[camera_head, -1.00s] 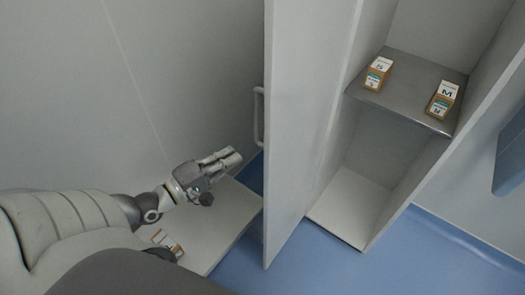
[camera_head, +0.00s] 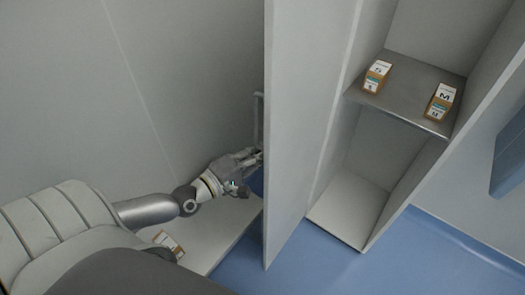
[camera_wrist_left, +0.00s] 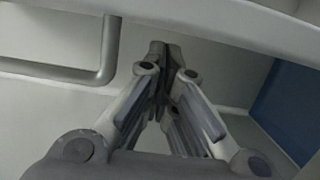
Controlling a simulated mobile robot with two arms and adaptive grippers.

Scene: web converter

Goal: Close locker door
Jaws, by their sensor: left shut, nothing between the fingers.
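The locker door (camera_head: 292,120) stands open, its edge toward me in the head view. Its bar handle (camera_head: 258,120) is on the left face and also shows in the left wrist view (camera_wrist_left: 107,50). The locker's inside is visible to the right, with a metal shelf (camera_head: 400,103) and a white floor (camera_head: 345,215). My left gripper (camera_head: 257,155) is shut and empty, at the door's left side just below the handle. In the wrist view its fingertips (camera_wrist_left: 160,48) meet, to the right of the handle. Whether they touch the door I cannot tell. My right gripper is not in view.
Two small boxes, one on the left (camera_head: 376,76) and one marked M (camera_head: 441,101), stand on the shelf. Another box (camera_head: 168,243) lies on a white surface (camera_head: 222,232) below my left arm. Blue floor (camera_head: 330,270) is clear in front of the locker.

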